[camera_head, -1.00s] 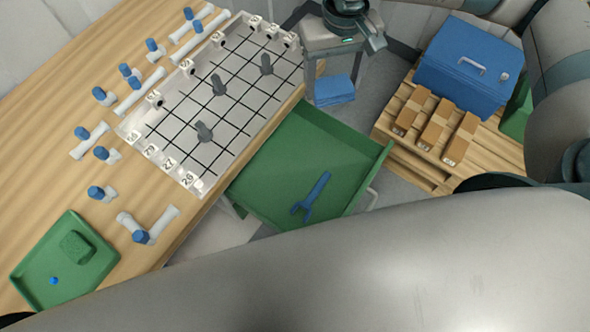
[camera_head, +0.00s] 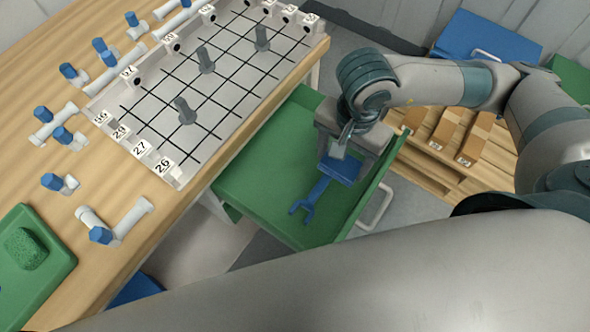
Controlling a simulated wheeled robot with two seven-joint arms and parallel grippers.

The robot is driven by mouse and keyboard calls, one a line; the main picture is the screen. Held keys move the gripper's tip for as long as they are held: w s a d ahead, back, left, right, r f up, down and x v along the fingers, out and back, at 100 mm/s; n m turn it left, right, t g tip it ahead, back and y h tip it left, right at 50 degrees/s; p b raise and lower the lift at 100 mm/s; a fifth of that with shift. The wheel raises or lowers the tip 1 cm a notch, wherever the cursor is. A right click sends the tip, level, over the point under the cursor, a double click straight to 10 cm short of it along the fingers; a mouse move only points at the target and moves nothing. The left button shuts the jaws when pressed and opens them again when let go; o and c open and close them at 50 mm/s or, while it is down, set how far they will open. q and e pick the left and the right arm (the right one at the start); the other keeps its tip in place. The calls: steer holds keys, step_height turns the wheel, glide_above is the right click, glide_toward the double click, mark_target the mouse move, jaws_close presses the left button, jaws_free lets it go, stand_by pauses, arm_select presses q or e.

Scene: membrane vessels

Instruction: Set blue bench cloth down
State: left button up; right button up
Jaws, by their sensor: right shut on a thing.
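The blue bench cloth (camera_head: 340,169) is a small folded blue pad in the grip of my right gripper (camera_head: 340,149). My right gripper points down and is shut on the cloth, inside the outline of the open green drawer (camera_head: 257,192). The cloth is beside the upper end of a blue wrench-like tool (camera_head: 314,196) that lies on the drawer floor. I cannot tell whether the cloth touches the drawer floor or the tool. The gripper covers the cloth's far edge. My left gripper is not in view.
The wooden bench (camera_head: 150,237) carries a numbered grid board (camera_head: 150,105), blue-capped fittings and a green tray (camera_head: 55,275). Brown boxes (camera_head: 443,132) lie on a pallet at right, with a blue case (camera_head: 485,38) behind. The drawer's left part is bare.

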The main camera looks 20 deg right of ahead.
steer(key=shift+f, duration=0.1)
stand_by(0.3)
steer(key=shift+w+a+f+b, duration=0.25)
steer(key=shift+w+f+b, duration=0.15)
steer(key=shift+w, duration=0.05)
steer(key=shift+w+a+f+b, duration=0.15)
steer(key=shift+w+a+f, duration=0.05)
steer(key=shift+w, duration=0.2)
steer(key=shift+w+a+f+b, duration=0.15)
steer(key=shift+w+a+f, duration=0.05)
steer(key=shift+w, duration=0.2)
steer(key=w+a+f, duration=0.1)
steer(key=w, duration=0.1)
steer(key=w+a+f+p, duration=0.1)
steer(key=w+f, duration=0.1)
steer(key=w, duration=0.1)
steer(key=w+a+f, duration=0.2)
steer(key=w, duration=0.1)
steer(key=shift+f+p, duration=0.15)
steer(key=shift+p, duration=0.2)
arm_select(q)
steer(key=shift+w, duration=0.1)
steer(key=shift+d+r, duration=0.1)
